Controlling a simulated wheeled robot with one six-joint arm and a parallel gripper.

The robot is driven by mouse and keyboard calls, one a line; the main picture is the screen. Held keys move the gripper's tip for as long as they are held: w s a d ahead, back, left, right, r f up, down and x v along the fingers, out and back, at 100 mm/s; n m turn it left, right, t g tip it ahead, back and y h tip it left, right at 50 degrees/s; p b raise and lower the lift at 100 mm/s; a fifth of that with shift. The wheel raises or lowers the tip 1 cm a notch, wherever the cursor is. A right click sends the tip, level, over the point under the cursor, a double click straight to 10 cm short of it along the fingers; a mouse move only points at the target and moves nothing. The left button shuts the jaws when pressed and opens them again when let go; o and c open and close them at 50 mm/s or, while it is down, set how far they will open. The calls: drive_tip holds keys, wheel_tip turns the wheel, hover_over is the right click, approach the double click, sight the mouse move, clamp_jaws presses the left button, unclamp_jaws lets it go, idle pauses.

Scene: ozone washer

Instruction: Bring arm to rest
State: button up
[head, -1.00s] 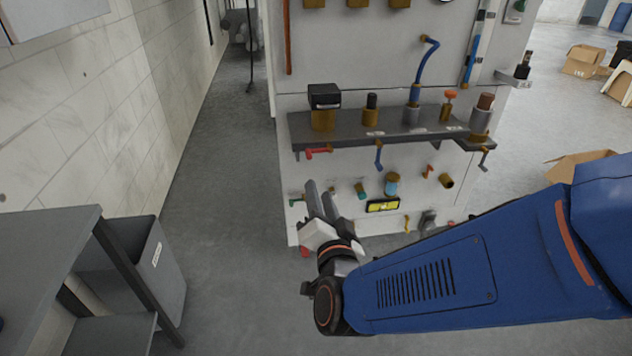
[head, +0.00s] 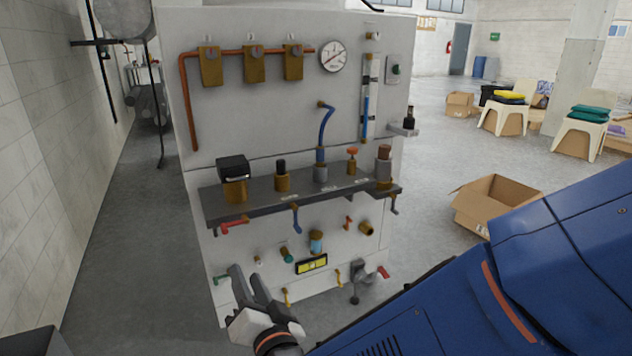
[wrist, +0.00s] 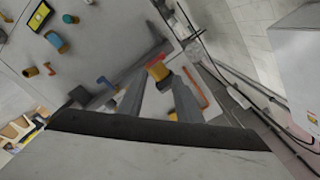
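My gripper (head: 246,273) is in the lower part of the head view, in front of the lower left of the washer panel. Its two grey fingers point up and stand apart. In the wrist view my gripper (wrist: 158,92) also shows a gap between its fingers, with nothing held. A brass-coloured fitting (wrist: 157,71) appears beyond that gap, apart from the fingers as far as I can tell. My blue arm reaches in from the lower right of the head view.
The washer panel (head: 237,120) carries a grey shelf (head: 264,202) with valves, a pressure gauge (head: 333,57) and a yellow display (head: 312,265). An open cardboard box (head: 492,210) and chairs stand to the right. A clear floor lane (head: 130,230) runs along the left wall.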

drive_tip(key=w+d+n+g+h, duration=0.2)
drive_tip(key=w+d+g, duration=0.15)
drive_tip(key=d, duration=0.75)
drive_tip(key=w+d+n+g+h, duration=0.15)
drive_tip(key=w+d, duration=0.25)
drive_tip(key=d, duration=0.7)
drive_tip(key=s+d+g+h, duration=0.1)
drive_tip(key=s+d+h, duration=0.1)
drive_tip(key=s+d, duration=0.3)
drive_tip(key=s+d+f+g+h, duration=0.1)
drive_tip(key=s+d, duration=0.4)
drive_tip(key=d, duration=0.6)
drive_tip(key=s+d+f+g+h, duration=0.1)
drive_tip(key=s+d+g+h, duration=0.2)
drive_tip(key=s+d, duration=0.3)
drive_tip(key=d, duration=0.3)
drive_tip(key=shift+f+m, duration=0.15)
drive_tip(key=shift+m, duration=0.2)
drive_tip(key=shift+s+d, duration=0.1)
